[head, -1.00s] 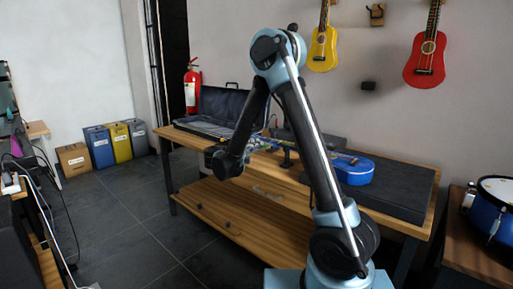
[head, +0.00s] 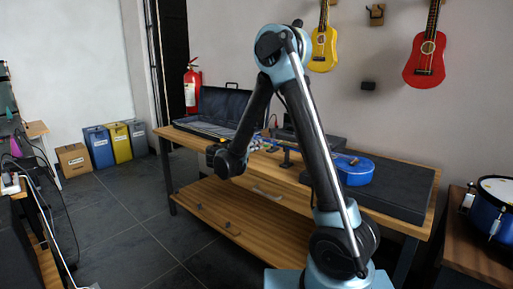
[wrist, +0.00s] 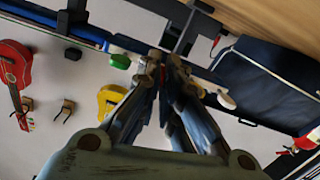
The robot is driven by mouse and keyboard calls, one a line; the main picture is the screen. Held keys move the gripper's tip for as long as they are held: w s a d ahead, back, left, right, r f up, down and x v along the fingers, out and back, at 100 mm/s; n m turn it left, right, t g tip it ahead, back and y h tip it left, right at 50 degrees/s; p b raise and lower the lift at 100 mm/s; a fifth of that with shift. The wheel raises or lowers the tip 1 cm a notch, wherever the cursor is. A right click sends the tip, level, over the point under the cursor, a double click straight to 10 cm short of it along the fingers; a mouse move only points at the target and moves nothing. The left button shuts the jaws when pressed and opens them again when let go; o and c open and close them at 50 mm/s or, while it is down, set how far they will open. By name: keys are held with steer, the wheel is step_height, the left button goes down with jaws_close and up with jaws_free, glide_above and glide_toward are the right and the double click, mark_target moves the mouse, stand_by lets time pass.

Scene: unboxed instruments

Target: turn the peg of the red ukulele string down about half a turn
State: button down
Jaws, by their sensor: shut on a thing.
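The blue ukulele (head: 355,174) lies on its back on the bench, its neck pointing left behind my arm. My gripper (head: 257,145) is at its headstock end, small in the head view. In the wrist view my gripper (wrist: 160,62) is shut at the headstock, its fingertips close together on what seems to be a peg.
An open dark case (head: 215,112) stands on the bench at left. A yellow ukulele (head: 323,48) and a red ukulele (head: 425,62) hang on the wall.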

steer(key=m, duration=0.8)
steer(key=shift+m+t+y, duration=0.3)
steer(key=m, duration=0.4)
steer(key=shift+t, duration=0.3)
steer(key=shift+m, duration=2.3)
steer(key=c, duration=1.8)
jaws_free()
steer(key=shift+s, duration=0.1)
